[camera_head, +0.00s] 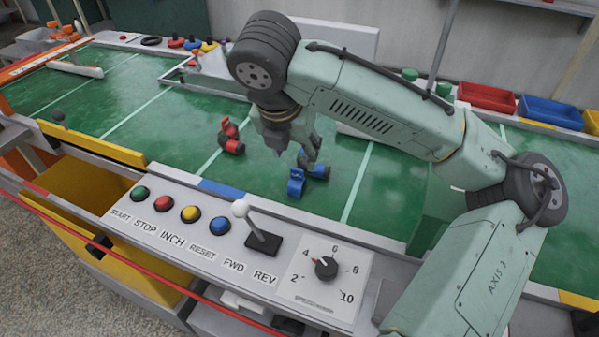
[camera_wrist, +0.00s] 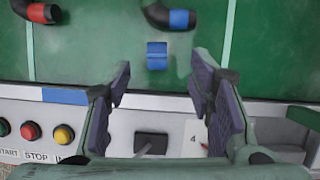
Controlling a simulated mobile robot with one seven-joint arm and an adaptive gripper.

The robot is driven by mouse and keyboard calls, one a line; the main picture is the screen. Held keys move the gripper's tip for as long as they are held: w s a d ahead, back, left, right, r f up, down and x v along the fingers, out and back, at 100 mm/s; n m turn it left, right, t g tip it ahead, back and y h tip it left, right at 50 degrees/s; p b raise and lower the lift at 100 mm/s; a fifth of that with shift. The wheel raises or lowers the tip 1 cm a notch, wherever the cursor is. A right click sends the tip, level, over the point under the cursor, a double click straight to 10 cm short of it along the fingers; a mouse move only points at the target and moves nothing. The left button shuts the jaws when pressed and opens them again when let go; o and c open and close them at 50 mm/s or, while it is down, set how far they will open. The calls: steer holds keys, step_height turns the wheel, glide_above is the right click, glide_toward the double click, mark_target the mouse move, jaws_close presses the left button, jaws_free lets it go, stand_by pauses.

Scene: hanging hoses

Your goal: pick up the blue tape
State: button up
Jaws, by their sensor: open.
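The blue tape (camera_head: 296,183) is a small blue roll on the green work surface. In the wrist view the blue tape (camera_wrist: 157,56) lies between the lines of my two fingers, just beyond their tips. My gripper (camera_head: 294,154) is open and empty, pointing down above and behind the tape in the head view. In the wrist view my gripper (camera_wrist: 163,72) shows both fingers spread wide, with no contact on the tape.
A black hose piece with a blue band (camera_wrist: 180,18) lies close to the tape. Red-banded hose pieces (camera_head: 232,138) lie to the left. A control panel with buttons, a lever (camera_head: 256,231) and a dial (camera_head: 326,268) runs along the front edge.

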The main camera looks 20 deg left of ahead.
mark_target(296, 169)
steer(key=x, duration=0.7)
steer(key=shift+a+f+p, duration=0.15)
steer(key=shift+f+p, duration=0.2)
steer(key=shift+f, duration=0.1)
steer(key=c, duration=0.8)
